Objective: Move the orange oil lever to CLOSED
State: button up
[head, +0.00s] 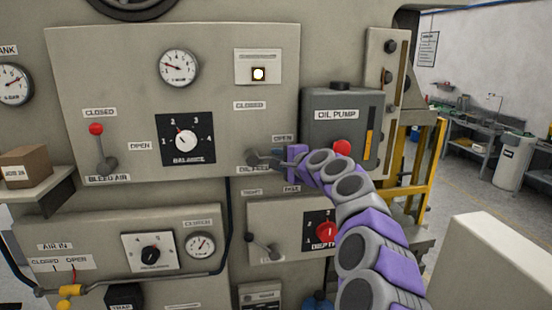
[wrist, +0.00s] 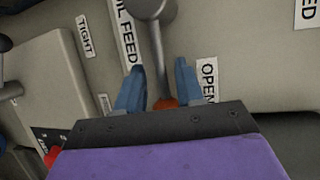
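The oil lever's grey pivot (head: 253,158) shows on the panel in the head view, above a partly covered OIL FEED label. Its arm points right, towards the OPEN label (head: 283,138); the CLOSED label (head: 250,105) is higher up. In the wrist view the grey lever shaft (wrist: 158,50) runs down to an orange knob (wrist: 165,103). My gripper (wrist: 158,82) has its blue fingers on either side of the shaft and knob, with gaps visible, so it looks open. In the head view my gripper (head: 285,160) is at the lever's end, and the knob is hidden.
A grey OIL PUMP box (head: 325,108) with a red button (head: 342,147) sits just right of my gripper. Below are a dark lever (head: 262,245) and a red knob (head: 327,232). A red-knobbed bleed air lever (head: 98,140) is at left.

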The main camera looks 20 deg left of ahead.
jog(key=shift+w, duration=0.15)
jog(key=shift+a, duration=0.15)
jog(key=shift+a, duration=0.1)
jog(key=shift+c, duration=0.7)
jog(key=shift+f, duration=0.1)
grip_shut()
jog(key=shift+w+f, duration=0.1)
